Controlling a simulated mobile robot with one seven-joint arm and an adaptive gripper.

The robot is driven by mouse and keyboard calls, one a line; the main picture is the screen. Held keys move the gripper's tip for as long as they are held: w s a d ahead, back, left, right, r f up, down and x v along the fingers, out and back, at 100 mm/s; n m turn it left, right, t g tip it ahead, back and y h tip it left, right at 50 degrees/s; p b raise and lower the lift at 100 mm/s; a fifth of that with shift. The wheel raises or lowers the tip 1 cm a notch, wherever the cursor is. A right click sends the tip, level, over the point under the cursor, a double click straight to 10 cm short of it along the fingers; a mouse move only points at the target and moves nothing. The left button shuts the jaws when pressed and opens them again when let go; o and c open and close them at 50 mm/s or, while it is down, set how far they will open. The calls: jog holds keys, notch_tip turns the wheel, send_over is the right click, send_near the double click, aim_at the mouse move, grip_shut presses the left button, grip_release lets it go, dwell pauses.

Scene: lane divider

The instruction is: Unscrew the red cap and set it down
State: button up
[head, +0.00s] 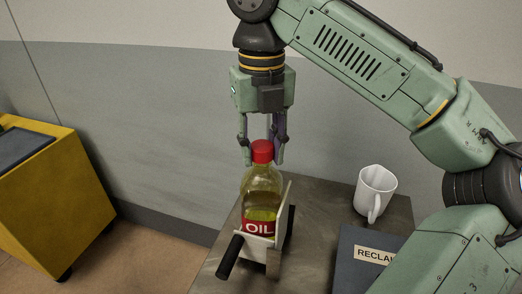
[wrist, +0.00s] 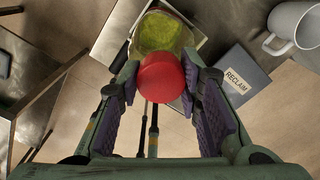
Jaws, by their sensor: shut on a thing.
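The red cap (head: 263,151) is at the top of a clear bottle of yellow oil (head: 262,188) with a red "OIL" label. My gripper (head: 262,160) points straight down over the bottle and is shut on the red cap. In the wrist view the cap (wrist: 161,77) sits between the two purple finger pads, with the bottle (wrist: 163,33) beyond it. The cap hides the bottle's neck, so I cannot tell whether it is still threaded on.
A white mug (head: 375,190) stands on the dark table (head: 318,206) to the right. A dark blue box marked "RECLAIM" (head: 350,245) is at the front right. A yellow cabinet (head: 60,205) stands apart at left. Bare tabletop shows between holder and mug.

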jog(key=shift+n, duration=0.9)
jog(key=shift+n, duration=0.8)
jog(key=o, duration=0.8)
jog(key=shift+m, duration=0.9)
